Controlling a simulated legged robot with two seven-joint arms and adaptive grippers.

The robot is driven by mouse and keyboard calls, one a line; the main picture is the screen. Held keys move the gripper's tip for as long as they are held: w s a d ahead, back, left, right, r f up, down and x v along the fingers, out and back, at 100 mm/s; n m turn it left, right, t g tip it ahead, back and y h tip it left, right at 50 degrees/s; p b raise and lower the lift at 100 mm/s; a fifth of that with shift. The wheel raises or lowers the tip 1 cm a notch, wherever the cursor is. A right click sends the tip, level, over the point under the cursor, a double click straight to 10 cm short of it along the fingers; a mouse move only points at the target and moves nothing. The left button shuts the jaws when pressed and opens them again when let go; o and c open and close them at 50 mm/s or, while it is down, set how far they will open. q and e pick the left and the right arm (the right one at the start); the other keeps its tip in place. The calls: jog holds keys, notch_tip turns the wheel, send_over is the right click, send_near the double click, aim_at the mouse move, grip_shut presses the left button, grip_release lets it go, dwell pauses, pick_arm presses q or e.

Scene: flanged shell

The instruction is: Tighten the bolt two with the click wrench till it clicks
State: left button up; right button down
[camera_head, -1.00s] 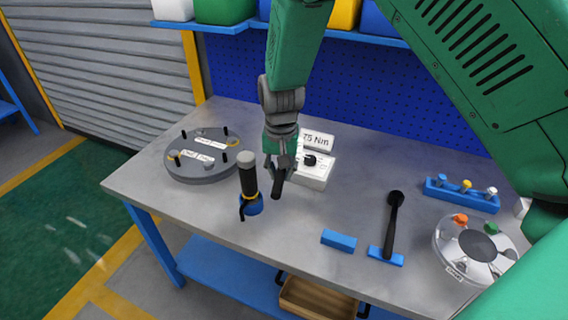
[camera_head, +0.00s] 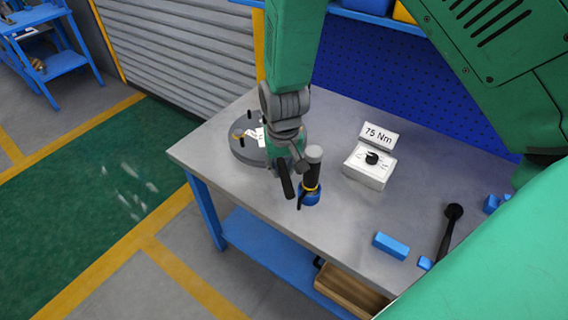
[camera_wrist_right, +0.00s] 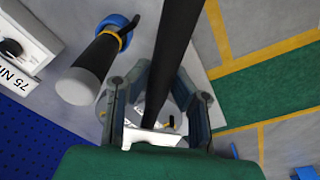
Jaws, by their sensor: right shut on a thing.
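My right gripper (camera_head: 283,166) is shut on a long black bar (camera_wrist_right: 172,60), which looks like the click wrench's handle; its far end is out of the wrist view. The gripper is above the table, in front of the round grey flanged shell (camera_head: 240,152), and hides part of it. Dark bolts stand up on the shell, which has white labels; I cannot tell which is bolt two. In the wrist view the shell shows only partly behind the fingers. My left gripper is not in view.
A black cylinder with a grey cap (camera_head: 314,154) stands in a blue base just right of my gripper. A white box (camera_head: 368,166) with a dial and a "75 Nm" sign is farther right. A blue block (camera_head: 391,246) and a black round-headed tool (camera_head: 453,212) lie beyond.

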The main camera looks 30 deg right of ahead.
jog(key=shift+w+a+f, duration=0.1)
jog(key=shift+a+f, duration=0.05)
jog(key=shift+f, duration=0.1)
jog(key=shift+f+b, duration=0.35)
notch_tip(320, 180, down, 4)
jog(key=shift+r+b, duration=0.2)
jog(key=shift+b, duration=0.55)
jog(key=shift+d, duration=0.2)
jog(key=shift+d+f, duration=0.15)
jog(key=shift+d, duration=0.2)
